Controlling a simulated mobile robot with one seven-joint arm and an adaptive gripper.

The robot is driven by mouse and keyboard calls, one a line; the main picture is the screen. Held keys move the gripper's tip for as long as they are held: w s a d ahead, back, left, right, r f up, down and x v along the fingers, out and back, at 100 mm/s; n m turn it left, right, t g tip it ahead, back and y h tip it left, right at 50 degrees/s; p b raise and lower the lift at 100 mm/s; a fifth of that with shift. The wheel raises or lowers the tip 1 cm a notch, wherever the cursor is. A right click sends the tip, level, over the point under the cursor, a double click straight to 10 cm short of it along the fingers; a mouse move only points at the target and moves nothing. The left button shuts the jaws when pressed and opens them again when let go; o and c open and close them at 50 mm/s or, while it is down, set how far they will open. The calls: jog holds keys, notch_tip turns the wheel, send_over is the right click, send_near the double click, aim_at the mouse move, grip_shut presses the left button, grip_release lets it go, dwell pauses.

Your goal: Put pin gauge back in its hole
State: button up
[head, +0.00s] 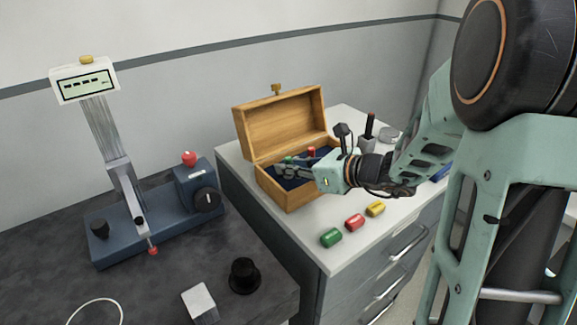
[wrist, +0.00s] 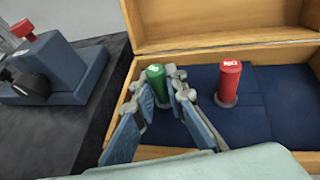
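The green pin gauge (wrist: 155,80) stands upright near the left end of the open wooden box (wrist: 205,42), its base partly hidden by my gripper. The green top also shows in the head view (head: 289,159). My gripper (wrist: 163,92) reaches into the box, with one finger on each side of the green gauge.
The box sits on a white-topped cabinet (head: 318,252). Green (head: 331,238), red (head: 355,222) and yellow (head: 376,209) pieces lie in front of it. A blue measuring stand (head: 150,226) is on the dark bench at left, with a black knob-like piece (head: 244,276) and a pale block (head: 199,302).

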jog(key=o, duration=0.5)
jog(key=v, duration=1.2)
jog(key=shift+r, duration=0.15)
